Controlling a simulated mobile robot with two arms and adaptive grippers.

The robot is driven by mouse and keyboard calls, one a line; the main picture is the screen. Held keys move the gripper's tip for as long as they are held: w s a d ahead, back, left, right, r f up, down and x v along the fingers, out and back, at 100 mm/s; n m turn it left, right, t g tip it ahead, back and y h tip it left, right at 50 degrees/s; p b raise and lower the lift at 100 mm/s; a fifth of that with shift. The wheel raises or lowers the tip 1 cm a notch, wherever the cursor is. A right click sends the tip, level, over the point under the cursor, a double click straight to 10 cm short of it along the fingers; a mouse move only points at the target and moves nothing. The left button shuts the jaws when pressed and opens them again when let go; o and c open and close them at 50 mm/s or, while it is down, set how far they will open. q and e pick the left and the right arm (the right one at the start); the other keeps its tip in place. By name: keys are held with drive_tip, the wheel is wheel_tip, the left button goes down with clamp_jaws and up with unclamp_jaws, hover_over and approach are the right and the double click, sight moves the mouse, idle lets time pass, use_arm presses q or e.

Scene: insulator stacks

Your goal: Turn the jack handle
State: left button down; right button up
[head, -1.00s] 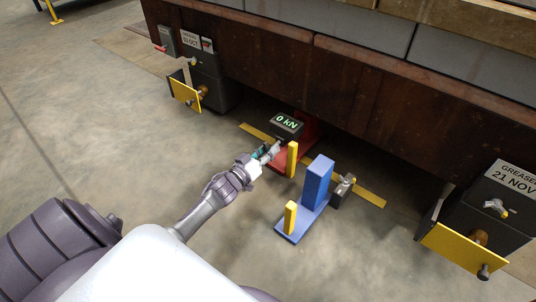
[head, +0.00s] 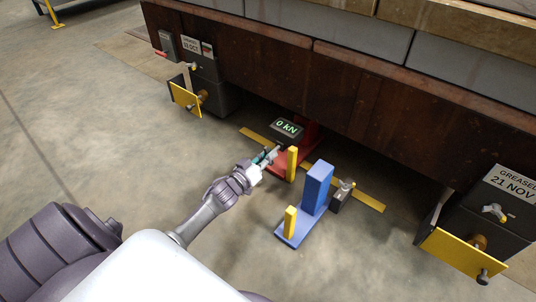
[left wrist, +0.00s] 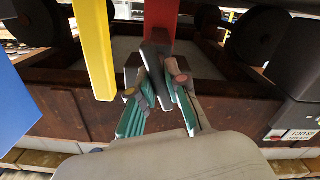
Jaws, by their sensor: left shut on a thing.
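A red jack (head: 300,155) stands on the floor under the brown beam, with a small black display (head: 286,127) reading 0 kN and a yellow post (head: 292,163) beside it. My left gripper (head: 270,157) is at the near left side of the jack, just below the display. In the left wrist view my left gripper (left wrist: 160,90) has its teal-padded fingers closed around a dark grey handle (left wrist: 153,60), in front of the red jack body (left wrist: 161,15). The handle is mostly hidden by the fingers in the head view. My right gripper is not in view.
Grey boxes with yellow plates hang at left (head: 186,97) and right (head: 463,254). The floor at left is clear.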

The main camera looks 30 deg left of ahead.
use_arm(q)
drive_tip(key=m+p, duration=0.2)
drive_tip(key=m, duration=0.2)
drive_tip(key=shift+d+r, duration=0.1)
drive_tip(key=m+p, duration=0.1)
drive_tip(key=m, duration=0.3)
drive_tip(key=shift+m, duration=0.3)
drive_tip(key=m, duration=0.3)
drive_tip(key=shift+d+m, duration=0.1)
drive_tip(key=shift+m, duration=0.2)
drive_tip(key=shift+f+m, duration=0.2)
drive_tip(key=shift+m, duration=1.7)
drive_tip(key=c, duration=1.2)
unclamp_jaws()
